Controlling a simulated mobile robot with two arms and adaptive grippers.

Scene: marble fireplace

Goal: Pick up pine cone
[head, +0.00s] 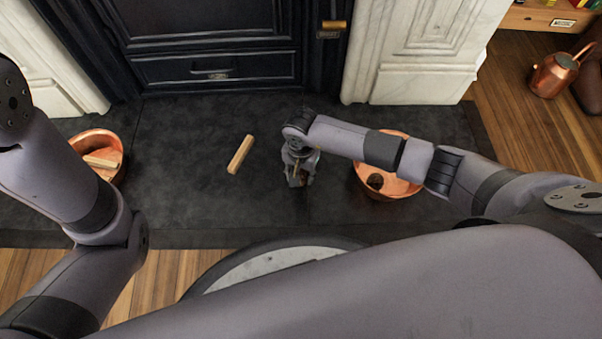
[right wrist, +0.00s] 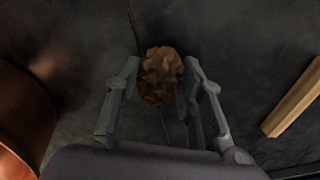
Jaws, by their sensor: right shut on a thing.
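A brown pine cone (right wrist: 161,75) sits between the fingers of my right gripper (right wrist: 160,88) in the right wrist view, and the fingers are shut on it from both sides. In the head view my right gripper (head: 299,180) points down over the dark hearth slab, and it mostly hides the cone. A second brown, cone-like object (head: 375,181) lies in the right copper bowl (head: 404,188), which is partly covered by my right arm. My left arm shows at the left, but its gripper is out of view.
A wooden stick (head: 240,154) lies on the hearth (head: 190,190) left of my right gripper. The left copper bowl (head: 117,160) holds another stick (head: 101,162). The black fireplace front (head: 215,45) and white marble pillars stand behind. A copper kettle (head: 556,75) stands at far right.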

